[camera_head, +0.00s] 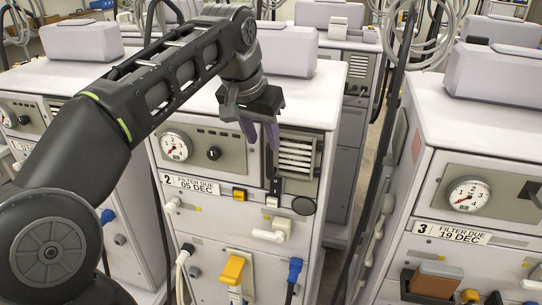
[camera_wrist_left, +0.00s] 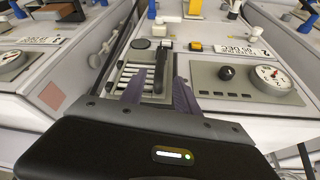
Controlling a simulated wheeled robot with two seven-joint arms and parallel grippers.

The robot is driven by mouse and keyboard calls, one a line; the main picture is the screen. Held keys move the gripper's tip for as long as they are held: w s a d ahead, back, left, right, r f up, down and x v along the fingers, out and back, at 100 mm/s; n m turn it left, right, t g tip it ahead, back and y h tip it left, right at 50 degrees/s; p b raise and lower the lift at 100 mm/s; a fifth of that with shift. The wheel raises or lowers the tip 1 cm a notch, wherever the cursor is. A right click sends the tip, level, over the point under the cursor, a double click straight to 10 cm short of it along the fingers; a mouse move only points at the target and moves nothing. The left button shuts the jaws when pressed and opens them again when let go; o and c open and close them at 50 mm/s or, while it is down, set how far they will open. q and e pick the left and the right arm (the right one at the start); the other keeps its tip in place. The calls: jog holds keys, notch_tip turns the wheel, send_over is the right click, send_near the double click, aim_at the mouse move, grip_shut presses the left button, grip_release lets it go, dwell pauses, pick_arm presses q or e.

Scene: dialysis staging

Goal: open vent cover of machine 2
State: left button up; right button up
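Machine 2 (camera_head: 225,215) stands in the middle of the head view, with a "2 FILTER DUE 05 DEC" label (camera_head: 192,184). Its vent cover (camera_head: 296,157), with pale slats in a dark frame, is at the upper right of its front; it looks closed. It also shows in the left wrist view (camera_wrist_left: 133,76). A dark upright bar (camera_wrist_left: 162,68) runs along one side of the slats. My left gripper (camera_head: 260,137) is in front of the panel by the vent's left side. Its fingers (camera_wrist_left: 160,92) are apart, with the bar appearing between them; contact cannot be told.
A gauge (camera_head: 176,147) and black knob (camera_head: 214,153) sit left of the vent. A yellow-topped connector (camera_head: 232,270) and blue plug (camera_head: 295,268) are lower down. Machine 3 (camera_head: 400,235) stands to the right across a narrow gap. A grey box (camera_head: 287,50) rests on top of machine 2.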

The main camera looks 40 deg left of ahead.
aim_at(268, 152)
pick_arm(q)
jog(key=shift+x, duration=3.95)
jog(key=shift+c, duration=0.5)
grip_shut()
